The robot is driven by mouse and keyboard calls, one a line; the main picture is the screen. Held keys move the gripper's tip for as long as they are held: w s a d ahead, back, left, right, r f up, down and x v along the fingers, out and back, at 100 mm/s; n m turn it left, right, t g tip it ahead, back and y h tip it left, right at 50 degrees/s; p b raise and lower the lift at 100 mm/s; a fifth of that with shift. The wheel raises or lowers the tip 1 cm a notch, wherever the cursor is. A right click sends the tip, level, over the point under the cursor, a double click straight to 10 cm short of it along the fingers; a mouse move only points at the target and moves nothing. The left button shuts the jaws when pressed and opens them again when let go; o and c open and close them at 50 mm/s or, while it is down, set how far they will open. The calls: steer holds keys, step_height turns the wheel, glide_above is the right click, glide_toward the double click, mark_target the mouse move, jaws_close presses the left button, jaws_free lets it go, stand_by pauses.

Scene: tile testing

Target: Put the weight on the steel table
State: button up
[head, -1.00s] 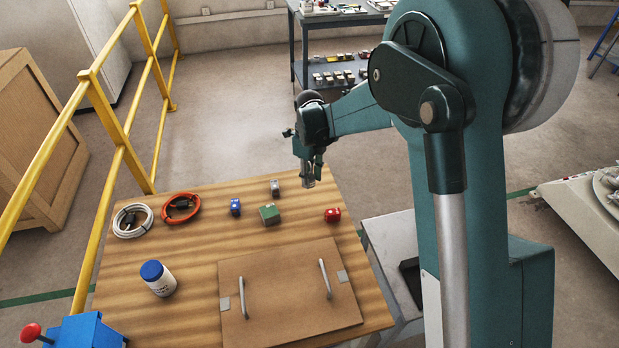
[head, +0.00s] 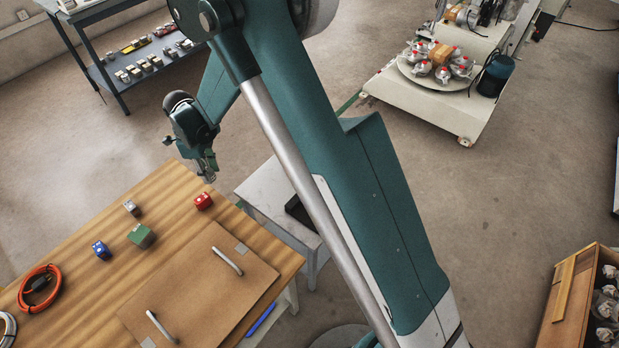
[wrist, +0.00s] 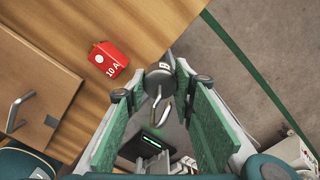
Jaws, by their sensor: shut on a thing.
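The weight (wrist: 160,76) is a grey metal cylinder with a hook, in the wrist view between my fingertips. My gripper (wrist: 160,95) is shut on it with its green-padded fingers. In the head view my gripper (head: 207,172) hangs just past the far right edge of the wooden table, and the weight there is small and hard to make out. The steel table (head: 262,188) is a low pale grey table to the right of the wooden one. My arm hides part of its top. My gripper is above and to the left of it in the picture.
A black device (head: 298,212) sits on the steel table; a lit green display (wrist: 151,142) shows in the wrist view. The wooden table (head: 172,187) bears a red block (head: 203,201), a green block (head: 141,236), a blue block (head: 101,250) and a handled board (head: 205,290).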

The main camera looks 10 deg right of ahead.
steer(key=m, duration=0.1)
glide_above(253, 193)
step_height(253, 193, down, 4)
steer(key=shift+f, duration=0.1)
steer(key=shift+f+b, duration=0.35)
steer(key=shift+f, duration=2.75)
steer(key=shift+f+b, duration=0.4)
steer(key=shift+f, duration=1.5)
steer(key=shift+f, duration=0.1)
